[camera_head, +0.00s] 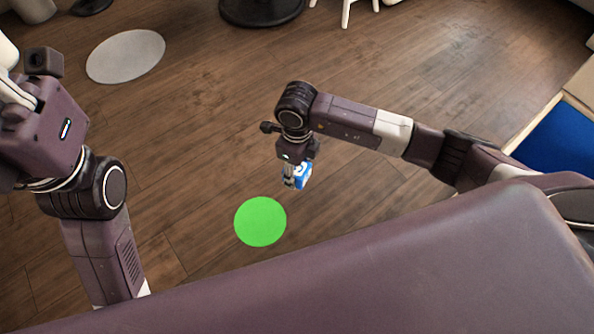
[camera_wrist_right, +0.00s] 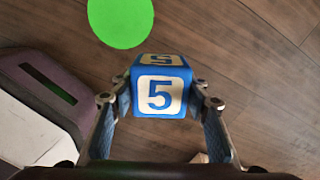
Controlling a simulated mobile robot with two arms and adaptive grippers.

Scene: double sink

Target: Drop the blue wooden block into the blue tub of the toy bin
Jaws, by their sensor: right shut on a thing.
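The blue wooden block (camera_head: 304,174) is held in my right gripper (camera_head: 296,181) above the floor near the middle of the head view. In the right wrist view the block (camera_wrist_right: 161,92) shows a cream face with a blue 5, and my right gripper's fingers (camera_wrist_right: 160,105) press on its two sides. The blue tub (camera_head: 562,138) of the toy bin is at the right edge of the head view, partly cut off and partly behind my right arm. My left gripper (camera_head: 20,95) is at the left edge; its jaws are not clear.
A flat green disc (camera_head: 260,221) lies on the wooden floor (camera_head: 200,120) close to the block, and also shows in the right wrist view (camera_wrist_right: 121,18). A grey disc (camera_head: 126,56) lies farther back at left. White furniture legs (camera_head: 346,12) stand at the far edge. Open floor lies between.

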